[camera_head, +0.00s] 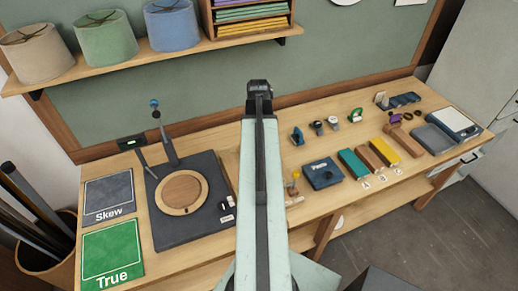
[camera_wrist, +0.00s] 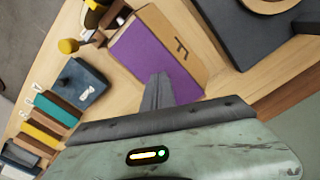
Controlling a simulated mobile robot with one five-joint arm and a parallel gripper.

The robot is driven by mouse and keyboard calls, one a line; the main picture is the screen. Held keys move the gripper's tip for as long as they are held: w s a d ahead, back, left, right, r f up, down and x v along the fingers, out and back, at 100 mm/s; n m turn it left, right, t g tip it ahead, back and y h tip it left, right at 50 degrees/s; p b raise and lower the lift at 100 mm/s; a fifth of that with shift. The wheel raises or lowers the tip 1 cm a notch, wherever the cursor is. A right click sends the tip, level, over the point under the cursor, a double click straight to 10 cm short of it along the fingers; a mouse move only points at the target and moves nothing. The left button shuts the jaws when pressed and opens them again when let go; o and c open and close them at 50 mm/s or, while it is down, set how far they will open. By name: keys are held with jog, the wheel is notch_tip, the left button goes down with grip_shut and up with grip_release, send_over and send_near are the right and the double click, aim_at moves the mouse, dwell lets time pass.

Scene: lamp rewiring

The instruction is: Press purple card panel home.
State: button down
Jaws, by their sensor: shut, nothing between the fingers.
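The purple card panel (camera_wrist: 150,48) shows in the wrist view, lying on a tan cardboard piece (camera_wrist: 182,42) marked with a dark letter. My gripper (camera_wrist: 159,78) is shut and empty, its fingertips overlapping the panel's lower edge in that view. I cannot tell whether they touch it. In the head view my arm hides the panel and the fingers.
A blue box (camera_head: 322,173) and green (camera_head: 353,163), brown and yellow blocks stand to the right. A yellow-knobbed piece (camera_wrist: 68,46) is close to the panel.

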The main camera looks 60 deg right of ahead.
jog(key=shift+a+f+b, duration=0.1)
jog(key=shift+f+b, duration=0.9)
dwell(1.0)
jog(key=shift+r, duration=0.1)
notch_tip(320, 180, up, 7)
jog(key=p, duration=0.7)
